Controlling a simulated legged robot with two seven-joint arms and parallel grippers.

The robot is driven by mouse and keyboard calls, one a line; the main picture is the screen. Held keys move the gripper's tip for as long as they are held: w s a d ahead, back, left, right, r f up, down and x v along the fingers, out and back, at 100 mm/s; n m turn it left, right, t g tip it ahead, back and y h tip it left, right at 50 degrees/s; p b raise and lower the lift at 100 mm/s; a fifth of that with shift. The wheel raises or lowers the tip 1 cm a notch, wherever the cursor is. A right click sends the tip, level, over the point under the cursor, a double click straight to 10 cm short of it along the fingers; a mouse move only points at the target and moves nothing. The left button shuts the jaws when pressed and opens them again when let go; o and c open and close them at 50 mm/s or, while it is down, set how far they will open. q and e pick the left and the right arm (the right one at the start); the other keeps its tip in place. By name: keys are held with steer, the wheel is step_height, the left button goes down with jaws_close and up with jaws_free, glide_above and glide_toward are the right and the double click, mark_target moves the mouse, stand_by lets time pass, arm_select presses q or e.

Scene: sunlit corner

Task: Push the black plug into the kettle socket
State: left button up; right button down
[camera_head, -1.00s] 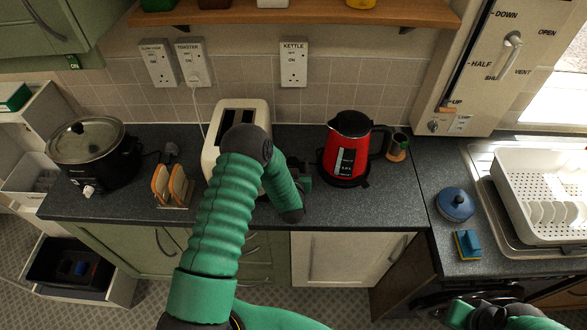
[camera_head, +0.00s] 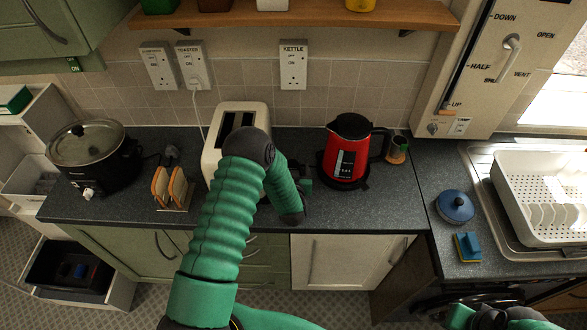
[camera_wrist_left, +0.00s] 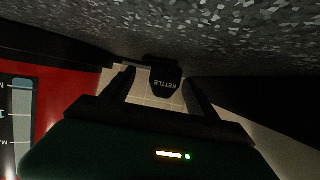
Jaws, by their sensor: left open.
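The black plug (camera_wrist_left: 166,82), with KETTLE printed on it, shows in the left wrist view on the speckled counter. It sits between the two fingers of my left gripper (camera_wrist_left: 160,90), which is open, with a gap on at least one side. In the head view my left gripper (camera_head: 303,178) is low over the counter, left of the red kettle (camera_head: 346,150), and my forearm hides part of it. The kettle socket (camera_head: 293,65) is a white plate labelled KETTLE on the tiled wall above. My right gripper (camera_head: 490,314) shows only partly at the bottom right; its fingers are unclear.
A cream toaster (camera_head: 228,125) stands just left of my left gripper. A toast rack (camera_head: 170,188) and a slow cooker (camera_head: 90,160) are further left. A small pot (camera_head: 397,150) stands right of the kettle. A shelf (camera_head: 300,17) overhangs the sockets.

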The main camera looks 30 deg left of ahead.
arm_select(q)
steer(key=shift+a, duration=0.15)
arm_select(e)
steer(key=shift+a, duration=0.2)
arm_select(q)
steer(key=shift+s+a+f, duration=0.1)
steer(key=shift+a+f, duration=0.05)
steer(key=shift+a, duration=0.2)
arm_select(e)
steer(key=shift+a, duration=0.2)
arm_select(q)
steer(key=shift+d, duration=0.1)
arm_select(e)
steer(key=shift+d, duration=0.15)
arm_select(q)
steer(key=shift+c, duration=1.1)
jaws_close()
steer(key=shift+s, duration=0.15)
steer(key=shift+s+d+p, duration=0.2)
steer(key=shift+s+d, duration=0.35)
steer(key=shift+s, duration=0.3)
steer(key=shift+s+d+p, duration=0.15)
steer(key=shift+s+d, duration=0.35)
steer(key=shift+s, duration=0.35)
steer(key=shift+s+d+p, duration=0.2)
steer(key=shift+s+d, duration=0.35)
steer(key=shift+s, duration=0.3)
arm_select(e)
steer(key=shift+r, duration=0.6)
